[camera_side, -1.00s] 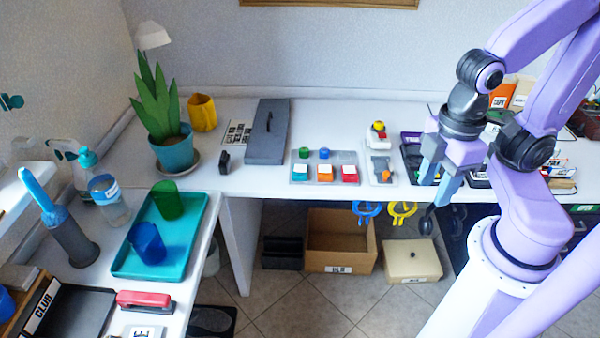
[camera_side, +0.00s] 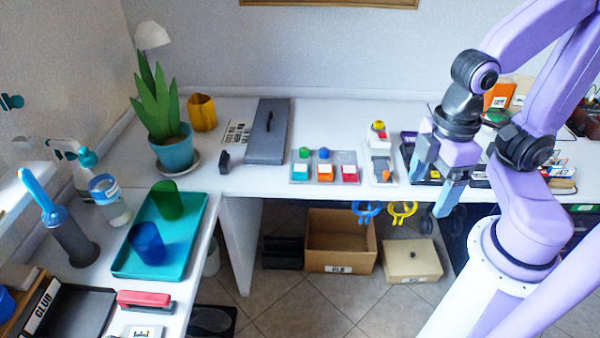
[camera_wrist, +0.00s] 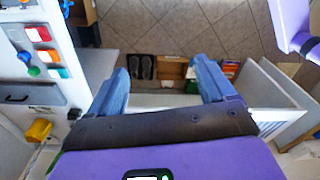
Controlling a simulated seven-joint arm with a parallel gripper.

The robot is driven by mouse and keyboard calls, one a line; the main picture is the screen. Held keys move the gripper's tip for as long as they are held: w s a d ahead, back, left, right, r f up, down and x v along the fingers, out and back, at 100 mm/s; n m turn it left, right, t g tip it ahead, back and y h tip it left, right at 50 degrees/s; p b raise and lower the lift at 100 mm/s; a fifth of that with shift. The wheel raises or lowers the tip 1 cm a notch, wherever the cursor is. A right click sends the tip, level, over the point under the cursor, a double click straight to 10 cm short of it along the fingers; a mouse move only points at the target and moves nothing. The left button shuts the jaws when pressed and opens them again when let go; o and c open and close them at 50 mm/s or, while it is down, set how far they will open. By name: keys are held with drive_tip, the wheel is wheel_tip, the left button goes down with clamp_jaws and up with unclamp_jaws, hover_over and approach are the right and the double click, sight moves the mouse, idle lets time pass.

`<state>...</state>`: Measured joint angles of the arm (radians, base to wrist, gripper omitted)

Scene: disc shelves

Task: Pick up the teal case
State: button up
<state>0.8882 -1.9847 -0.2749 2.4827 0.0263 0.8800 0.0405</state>
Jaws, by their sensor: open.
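My gripper (camera_side: 436,184) is open and empty beside the front edge of the long white table, in front of its right part. In the wrist view its two blue fingers (camera_wrist: 161,78) are spread apart, with floor and low storage seen between and beyond them. I cannot pick out a teal case for certain in either view. Small upright items (camera_wrist: 227,70) in red and green show just past the right finger in the wrist view, too small to tell apart. My arm hides part of the right side in the side view.
The white table (camera_side: 340,115) carries a block with coloured buttons (camera_side: 325,172), a grey flat box (camera_side: 267,132) and a potted plant (camera_side: 172,150). A teal tray (camera_side: 190,250) holds two cups at the left. An open cardboard box (camera_side: 341,240) and a beige box (camera_side: 410,262) stand below.

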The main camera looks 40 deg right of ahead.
drive_tip(key=w+a+f+m+t+y, duration=0.1)
drive_tip(key=w+a+m+y, duration=0.1)
drive_tip(key=w+a+m, duration=0.4)
drive_tip(key=w+a+f+m+y, duration=0.1)
drive_tip(key=w+a+m, duration=0.15)
drive_tip(key=a, duration=0.55)
drive_tip(key=w+a+f+m+t+y, duration=0.1)
drive_tip(key=w+a+m+y, duration=0.15)
drive_tip(key=a+m, duration=0.35)
drive_tip(key=w+a+f+m+t, duration=0.3)
drive_tip(key=w+a+f+m, duration=0.1)
drive_tip(key=w+m, duration=0.25)
drive_tip(key=w+a+f+m+t, duration=0.2)
drive_tip(key=w+a+f+m, duration=0.3)
drive_tip(key=w, duration=0.3)
drive_tip(key=w+d+f+m+t+h, duration=0.25)
drive_tip(key=w+f+m, duration=0.4)
drive_tip(key=m, duration=0.35)
drive_tip(key=m+t+h, duration=0.3)
drive_tip(key=m+h, duration=1.4)
drive_tip(key=m, duration=0.4)
approach(299, 177)
drive_tip(key=x, duration=0.4)
drive_tip(key=shift+w, duration=0.35)
drive_tip(key=x, duration=0.4)
drive_tip(key=shift+s+d, duration=0.25)
drive_tip(key=shift+d, duration=0.05)
drive_tip(key=shift+w+d, duration=0.4)
drive_tip(key=shift+w, duration=0.05)
drive_tip(key=c, duration=1.1)
